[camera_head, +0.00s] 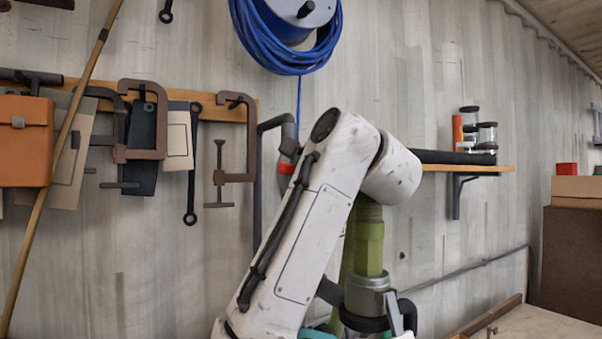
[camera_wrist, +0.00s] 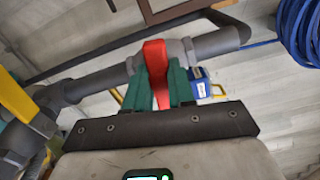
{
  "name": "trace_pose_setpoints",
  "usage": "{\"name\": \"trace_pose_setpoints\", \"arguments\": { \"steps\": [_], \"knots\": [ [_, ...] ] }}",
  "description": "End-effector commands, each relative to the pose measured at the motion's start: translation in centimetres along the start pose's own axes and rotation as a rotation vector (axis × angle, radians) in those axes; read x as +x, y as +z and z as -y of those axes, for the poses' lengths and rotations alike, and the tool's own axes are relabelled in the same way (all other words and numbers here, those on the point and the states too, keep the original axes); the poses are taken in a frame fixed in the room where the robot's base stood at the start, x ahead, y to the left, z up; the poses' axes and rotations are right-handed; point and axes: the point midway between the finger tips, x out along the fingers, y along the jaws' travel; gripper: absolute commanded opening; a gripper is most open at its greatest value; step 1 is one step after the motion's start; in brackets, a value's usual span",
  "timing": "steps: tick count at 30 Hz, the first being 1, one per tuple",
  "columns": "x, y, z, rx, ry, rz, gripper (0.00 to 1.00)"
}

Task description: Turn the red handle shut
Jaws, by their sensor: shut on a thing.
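The red handle (camera_wrist: 154,58) sits on a dark grey pipe (camera_wrist: 105,82) in the wrist view. It stands roughly crosswise to the pipe in the picture. My gripper (camera_wrist: 162,88) has green fingers, one on each side of the handle, shut on it. The handle's lower end is between the fingers. In the head view, a small red piece (camera_head: 287,168) shows on the bent grey pipe (camera_head: 288,140) beside my white arm link; it looks like the same handle. My gripper is hidden behind my arm there.
A blue hose coil (camera_head: 290,35) hangs above my arm. Clamps (camera_head: 235,135) and tools hang on the wall at left. A wooden shelf (camera_head: 490,168) with jars is at right. In the wrist view, a yellow part (camera_wrist: 15,97) lies at left and a blue part (camera_wrist: 199,82) beside the fingers.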

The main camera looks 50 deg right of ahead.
Motion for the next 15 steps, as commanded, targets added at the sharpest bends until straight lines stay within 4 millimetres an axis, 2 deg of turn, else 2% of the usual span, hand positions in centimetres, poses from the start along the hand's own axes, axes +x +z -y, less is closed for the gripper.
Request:
{"name": "trace_pose_setpoints", "arguments": {
  "steps": [6,15],
  "knots": [
    [0.03,0.01,-0.29,-0.109,0.004,0.001,0.00],
    [0.03,0.09,-0.33,-0.173,0.005,0.003,0.00]
  ]
}}
